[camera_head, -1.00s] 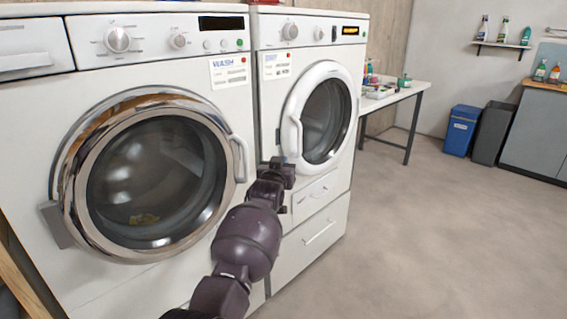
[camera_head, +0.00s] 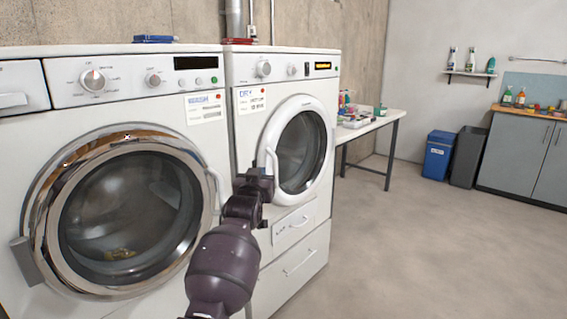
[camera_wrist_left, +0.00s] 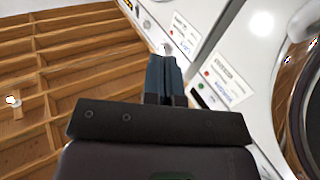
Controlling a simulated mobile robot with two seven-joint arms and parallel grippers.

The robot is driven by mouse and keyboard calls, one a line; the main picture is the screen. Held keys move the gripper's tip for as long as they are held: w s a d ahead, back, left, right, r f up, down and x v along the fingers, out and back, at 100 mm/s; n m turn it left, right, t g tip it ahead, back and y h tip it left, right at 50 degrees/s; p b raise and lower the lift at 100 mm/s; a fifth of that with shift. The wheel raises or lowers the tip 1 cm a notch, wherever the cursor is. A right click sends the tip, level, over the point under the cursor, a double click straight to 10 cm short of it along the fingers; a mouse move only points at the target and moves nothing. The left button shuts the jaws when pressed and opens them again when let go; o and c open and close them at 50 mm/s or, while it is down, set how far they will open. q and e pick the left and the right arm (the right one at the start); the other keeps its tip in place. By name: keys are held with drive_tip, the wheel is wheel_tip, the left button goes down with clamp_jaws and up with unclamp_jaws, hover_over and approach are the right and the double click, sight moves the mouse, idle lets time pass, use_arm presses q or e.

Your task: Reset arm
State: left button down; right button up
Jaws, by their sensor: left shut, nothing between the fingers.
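My left arm rises from the bottom of the head view, and its dark left gripper (camera_head: 254,180) is in front of the gap between the two machines, left of the dryer door. In the left wrist view its two blue-grey fingers (camera_wrist_left: 164,76) are together with nothing between them. The washer (camera_head: 110,200) has a closed round chrome door with a little yellowish laundry behind the glass. The white-framed dryer door (camera_head: 299,150) is also closed. My right gripper is not in view.
A white table (camera_head: 375,124) with bottles and small items stands right of the dryer (camera_head: 295,235). A blue bin (camera_head: 438,156), a dark bin (camera_head: 467,157) and a grey cabinet (camera_head: 525,152) stand at the back. The floor (camera_head: 430,235) on the right is clear.

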use_arm(q)
drive_tip(key=s+a+f+p, duration=0.1)
drive_tip(key=s+a+f, duration=0.25)
drive_tip(key=s, duration=0.35)
drive_tip(key=s+a+f+g+y+p, duration=0.1)
drive_tip(key=s+a+f, duration=0.1)
drive_tip(key=s+a, duration=0.3)
drive_tip(key=s+a+f+p, duration=0.2)
drive_tip(key=s+a+f, duration=0.1)
drive_tip(key=s, duration=0.5)
drive_tip(key=s+a+f+g+p, duration=0.1)
drive_tip(key=s+f, duration=0.5)
drive_tip(key=s, duration=0.7)
drive_tip(key=s+a+f+g+y+p, duration=0.1)
drive_tip(key=s+a+f, duration=0.4)
drive_tip(key=s, duration=0.9)
drive_tip(key=s+a+f+g+y+p, duration=0.1)
drive_tip(key=s+f+g, duration=0.4)
drive_tip(key=s, duration=0.9)
wheel_tip(320, 180, down, 3)
drive_tip(key=shift+a+r+n+p, duration=0.15)
drive_tip(key=shift+a+n+p, duration=0.15)
drive_tip(key=shift+a+p, duration=0.65)
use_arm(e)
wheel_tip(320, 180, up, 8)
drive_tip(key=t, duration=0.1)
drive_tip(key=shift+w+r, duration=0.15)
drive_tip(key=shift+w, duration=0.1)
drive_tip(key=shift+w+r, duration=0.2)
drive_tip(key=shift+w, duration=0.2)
